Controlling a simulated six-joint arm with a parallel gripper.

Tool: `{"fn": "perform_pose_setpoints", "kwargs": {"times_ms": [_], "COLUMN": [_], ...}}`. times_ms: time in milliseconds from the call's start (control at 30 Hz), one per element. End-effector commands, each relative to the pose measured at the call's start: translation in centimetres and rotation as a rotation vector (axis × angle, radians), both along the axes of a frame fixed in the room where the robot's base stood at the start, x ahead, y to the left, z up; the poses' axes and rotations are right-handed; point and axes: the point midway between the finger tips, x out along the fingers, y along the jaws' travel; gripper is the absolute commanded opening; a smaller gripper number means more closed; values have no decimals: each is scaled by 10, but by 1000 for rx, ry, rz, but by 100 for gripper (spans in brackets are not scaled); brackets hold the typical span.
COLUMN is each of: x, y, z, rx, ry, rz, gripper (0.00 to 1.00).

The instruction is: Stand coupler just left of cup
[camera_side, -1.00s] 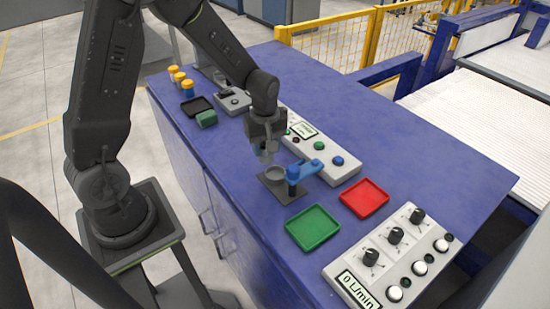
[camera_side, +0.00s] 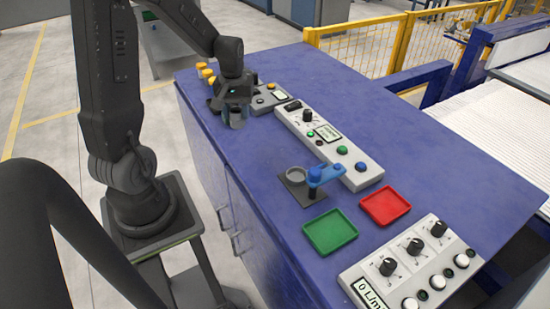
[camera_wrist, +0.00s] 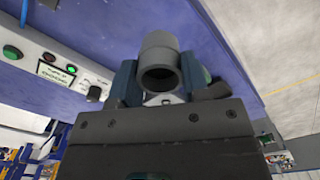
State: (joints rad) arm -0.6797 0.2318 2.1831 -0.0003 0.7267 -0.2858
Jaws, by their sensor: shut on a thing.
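My gripper (camera_side: 235,108) is shut on a grey, hollow pipe coupler (camera_wrist: 160,65), which sits between its two fingers in the wrist view. In the side view the coupler (camera_side: 237,121) hangs below the fingers near the far left end of the blue table. A grey, round, open-topped cup (camera_side: 296,174) stands on a dark plate (camera_side: 303,194), beside a blue clamp-like arm on a dark post (camera_side: 325,174). My gripper is well away from this cup, up and left in the picture. I cannot tell whether the coupler touches the table.
A green tray (camera_side: 330,232) and a red tray (camera_side: 385,206) lie right of the cup. A long control box (camera_side: 325,140) runs behind it, and a knob panel (camera_side: 410,265) stands at the front right. Yellow-capped items (camera_side: 206,72) stand behind my gripper.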

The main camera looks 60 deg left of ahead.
Motion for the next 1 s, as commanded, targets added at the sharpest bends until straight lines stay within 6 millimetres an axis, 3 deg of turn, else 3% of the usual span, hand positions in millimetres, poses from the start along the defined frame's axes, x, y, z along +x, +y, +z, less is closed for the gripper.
{"fn": "perform_pose_setpoints", "kwargs": {"times_ms": [167,500,700,867,1000], "x": [2,53,75,80,79], "y": [2,-48,-68,-73,-73], "z": [-7,-50,-67,-75,-96], "rx": [-2,-1,-1,0,-1], "ry": [1,3,1,1,4], "rz": [-52,-57,-53,-49,-49], "gripper": [20,20,20,20,20]}}
